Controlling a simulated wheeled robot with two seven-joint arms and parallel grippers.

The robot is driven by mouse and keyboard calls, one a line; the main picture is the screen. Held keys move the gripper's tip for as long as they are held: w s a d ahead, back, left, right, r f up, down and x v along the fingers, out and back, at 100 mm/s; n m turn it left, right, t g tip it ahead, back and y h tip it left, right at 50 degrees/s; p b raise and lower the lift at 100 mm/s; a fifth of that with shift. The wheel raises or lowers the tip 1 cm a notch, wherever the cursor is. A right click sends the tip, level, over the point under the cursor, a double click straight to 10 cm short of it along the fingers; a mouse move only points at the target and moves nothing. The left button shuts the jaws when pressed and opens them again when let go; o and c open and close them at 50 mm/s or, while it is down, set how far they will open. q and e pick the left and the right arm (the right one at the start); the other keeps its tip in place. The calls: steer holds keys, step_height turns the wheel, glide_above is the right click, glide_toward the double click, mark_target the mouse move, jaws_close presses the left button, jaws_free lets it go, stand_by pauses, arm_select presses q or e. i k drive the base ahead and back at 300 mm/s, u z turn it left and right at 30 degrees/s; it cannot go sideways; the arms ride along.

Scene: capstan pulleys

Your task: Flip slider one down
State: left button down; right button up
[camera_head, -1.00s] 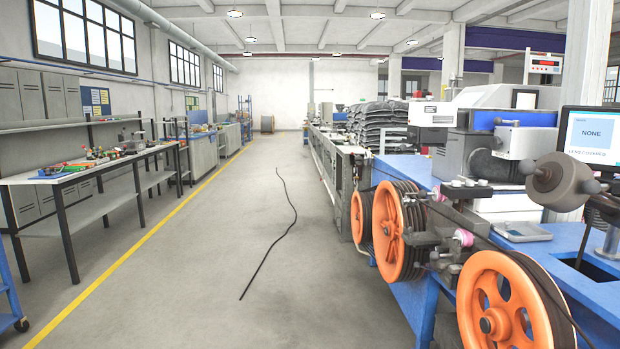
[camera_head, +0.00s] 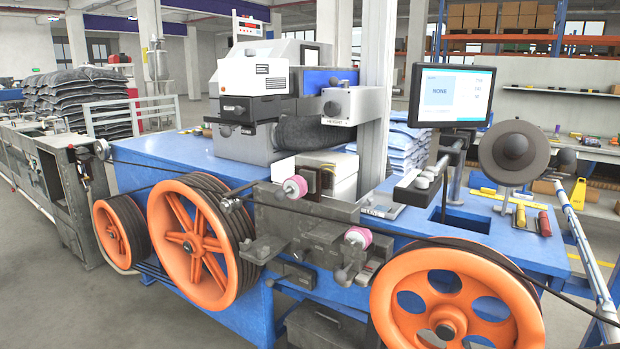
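No part is clearly marked as slider one, so I cannot tell which it is. A dark metal mechanism (camera_head: 300,215) sits on the front of the blue machine between the large orange pulley (camera_head: 190,243) and the right orange pulley (camera_head: 455,305). It carries a pink-and-white roller (camera_head: 295,187) at its upper left and another pink-and-white roller (camera_head: 358,237) lower right. A black cable runs across it between the pulleys. Neither of my grippers is in view.
A smaller orange pulley (camera_head: 120,232) is at the left. A monitor (camera_head: 451,95) reading "NONE" stands on the blue machine table (camera_head: 170,153). A grey disc (camera_head: 513,152) is right of it. Grey floor is clear at lower left.

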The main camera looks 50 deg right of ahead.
mark_target(296, 187)
steer(key=z, duration=0.95)
steer(key=i, duration=0.9)
steer(key=z, duration=0.75)
